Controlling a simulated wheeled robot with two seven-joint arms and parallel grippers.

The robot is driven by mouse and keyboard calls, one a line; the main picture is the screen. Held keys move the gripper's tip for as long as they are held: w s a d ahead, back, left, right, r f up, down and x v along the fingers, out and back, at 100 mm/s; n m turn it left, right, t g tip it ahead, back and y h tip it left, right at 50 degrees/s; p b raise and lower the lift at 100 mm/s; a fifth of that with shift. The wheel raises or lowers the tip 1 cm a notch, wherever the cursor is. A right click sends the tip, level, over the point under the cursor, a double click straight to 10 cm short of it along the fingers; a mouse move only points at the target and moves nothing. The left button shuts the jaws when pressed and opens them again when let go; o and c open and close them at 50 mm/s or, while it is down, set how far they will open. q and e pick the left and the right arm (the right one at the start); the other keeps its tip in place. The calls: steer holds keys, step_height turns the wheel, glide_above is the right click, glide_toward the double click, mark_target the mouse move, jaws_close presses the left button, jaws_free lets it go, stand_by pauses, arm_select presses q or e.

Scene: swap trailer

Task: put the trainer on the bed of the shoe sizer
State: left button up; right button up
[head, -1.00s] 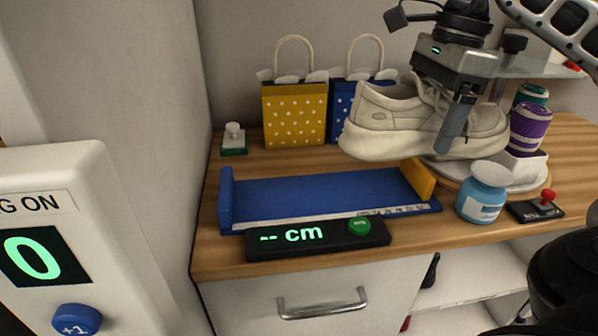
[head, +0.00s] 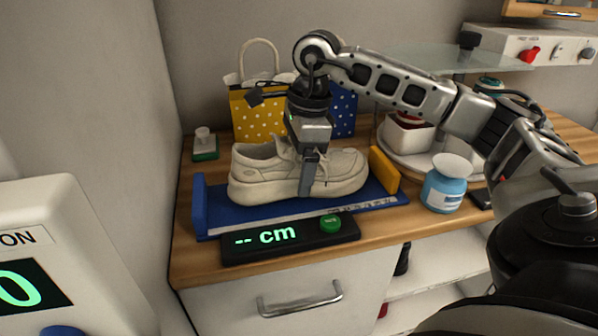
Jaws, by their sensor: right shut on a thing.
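The cream trainer (head: 257,178) is upright, low over the blue bed of the shoe sizer (head: 225,217), between its blue end wall on the left and its yellow stop (head: 384,168) on the right. I cannot tell whether its sole touches the bed. My right gripper (head: 308,187) points down and is shut on the middle of the trainer, with a finger on its near side. The sizer's black display (head: 290,236) reads "-- cm" and has a green button (head: 330,224). My left gripper is not in view.
A yellow dotted gift bag (head: 258,115) and a blue one (head: 343,113) stand behind the sizer. A blue jar (head: 441,190) stands to its right, near a round white turntable (head: 388,150). A small green-based object (head: 205,146) is at back left. A white counter panel (head: 60,230) is at the left.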

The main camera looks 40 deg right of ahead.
step_height(320, 180, down, 2)
steer(key=shift+f, duration=0.15)
steer(key=o, duration=1)
steer(key=shift+o, duration=0.2)
